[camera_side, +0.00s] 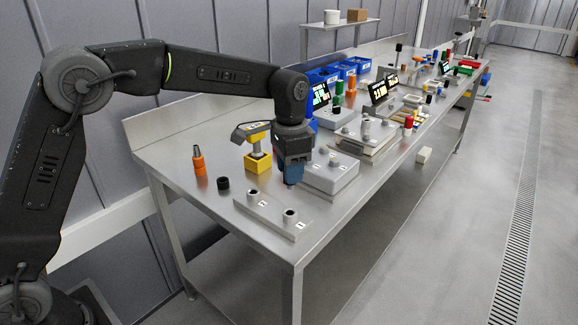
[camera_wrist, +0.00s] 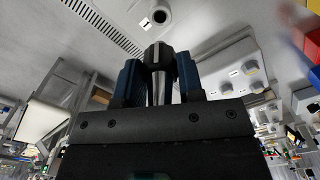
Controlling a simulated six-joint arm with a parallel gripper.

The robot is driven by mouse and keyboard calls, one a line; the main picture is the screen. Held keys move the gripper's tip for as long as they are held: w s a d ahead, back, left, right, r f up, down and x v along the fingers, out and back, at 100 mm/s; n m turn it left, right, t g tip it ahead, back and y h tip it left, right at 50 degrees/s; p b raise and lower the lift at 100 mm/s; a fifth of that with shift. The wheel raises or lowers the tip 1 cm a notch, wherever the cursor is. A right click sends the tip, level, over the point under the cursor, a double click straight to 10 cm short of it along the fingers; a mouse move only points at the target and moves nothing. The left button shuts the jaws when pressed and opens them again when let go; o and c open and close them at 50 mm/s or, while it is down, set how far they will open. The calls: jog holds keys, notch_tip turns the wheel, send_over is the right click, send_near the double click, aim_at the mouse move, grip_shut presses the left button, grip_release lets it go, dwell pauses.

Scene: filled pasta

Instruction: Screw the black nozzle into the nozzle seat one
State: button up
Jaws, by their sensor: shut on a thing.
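The black nozzle (camera_wrist: 158,58), a dark body with a pale stripe and a metallic cone, is between the blue-sided fingers of my gripper (camera_wrist: 158,80) in the wrist view. My gripper (camera_side: 292,180) is shut on it. In the side view the gripper points down above the table, just behind the grey seat plate, and the nozzle cannot be made out. The plate (camera_side: 270,209) carries two round seats, a left one (camera_side: 253,194) and a right one (camera_side: 290,215), each with a small label. The wrist view shows a seat (camera_wrist: 160,15) beside a label reading 1, apart from the nozzle.
An orange piece (camera_side: 198,166) with a metallic tip and a short black cylinder (camera_side: 223,183) stand left of the plate. A yellow stand (camera_side: 258,163) holds a tool behind. A grey box (camera_side: 330,172) is close on the gripper's right. The table's front-left corner is clear.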

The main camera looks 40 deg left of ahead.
jog(key=shift+f, duration=2.8)
jog(key=shift+f, duration=1.3)
jog(key=o, duration=1.3)
jog(key=shift+r, duration=0.1)
jog(key=shift+r, duration=3.5)
